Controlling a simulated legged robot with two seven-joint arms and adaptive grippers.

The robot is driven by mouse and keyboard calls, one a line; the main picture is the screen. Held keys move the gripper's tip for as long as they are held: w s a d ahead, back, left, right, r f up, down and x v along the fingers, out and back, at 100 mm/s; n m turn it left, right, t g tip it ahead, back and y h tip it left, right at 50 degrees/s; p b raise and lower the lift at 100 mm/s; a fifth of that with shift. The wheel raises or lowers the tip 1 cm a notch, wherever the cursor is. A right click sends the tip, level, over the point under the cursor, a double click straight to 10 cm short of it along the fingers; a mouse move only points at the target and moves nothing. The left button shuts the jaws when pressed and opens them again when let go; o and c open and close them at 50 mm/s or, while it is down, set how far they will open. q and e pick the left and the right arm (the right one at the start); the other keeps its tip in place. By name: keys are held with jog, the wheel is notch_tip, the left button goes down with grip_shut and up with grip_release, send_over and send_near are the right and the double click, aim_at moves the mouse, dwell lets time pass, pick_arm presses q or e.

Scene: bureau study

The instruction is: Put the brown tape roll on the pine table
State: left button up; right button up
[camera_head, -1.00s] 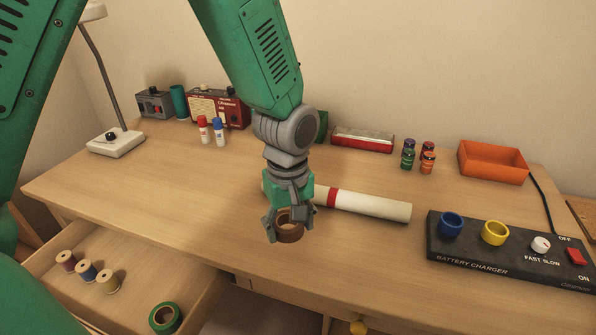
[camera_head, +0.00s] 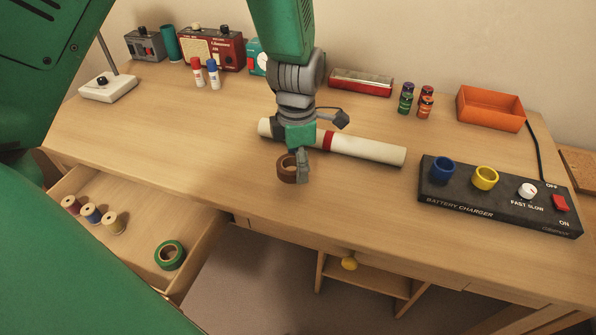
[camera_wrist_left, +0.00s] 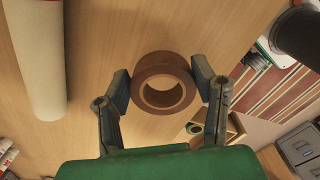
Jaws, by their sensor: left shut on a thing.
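The brown tape roll (camera_head: 287,170) is held by my left gripper (camera_head: 302,166) over the front middle of the light wooden desk (camera_head: 150,130). In the left wrist view the roll (camera_wrist_left: 163,66) sits between the two finger pads of my left gripper (camera_wrist_left: 162,86), which is shut on it from both sides. I cannot tell whether the roll touches the desk top. I cannot tell whether this desk is the pine table; no other table shows clearly. My right gripper is not in view.
A white tube with a red band (camera_head: 365,149) lies just behind the roll. A battery charger (camera_head: 500,200) is at the right. An open drawer (camera_head: 140,235) at the left front holds spools and a green tape roll (camera_head: 169,255). The left middle desk top is clear.

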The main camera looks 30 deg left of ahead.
aim_at(292, 173)
pick_arm(q)
jog(key=f, duration=0.1)
jog(key=a+f, duration=0.1)
jog(key=f+b, duration=0.1)
jog(key=shift+s+a+f, duration=0.1)
jog(key=shift+a+f, duration=0.2)
jog(key=shift+f, duration=0.1)
jog(key=shift+a+f, duration=0.1)
jog(key=shift+f, duration=0.05)
jog(key=shift+c, duration=0.6)
jog(key=shift+d+r, duration=0.2)
jog(key=shift+d, duration=0.25)
jog(key=shift+d+f, duration=0.15)
jog(key=shift+d, duration=0.25)
jog(key=o, duration=1.4)
jog(key=shift+c, duration=0.2)
jog(key=shift+a, duration=0.65)
jog(key=shift+r, duration=0.4)
notch_tip(292, 173, up, 12)
jog(key=p, duration=0.3)
jog(key=shift+f, duration=0.25)
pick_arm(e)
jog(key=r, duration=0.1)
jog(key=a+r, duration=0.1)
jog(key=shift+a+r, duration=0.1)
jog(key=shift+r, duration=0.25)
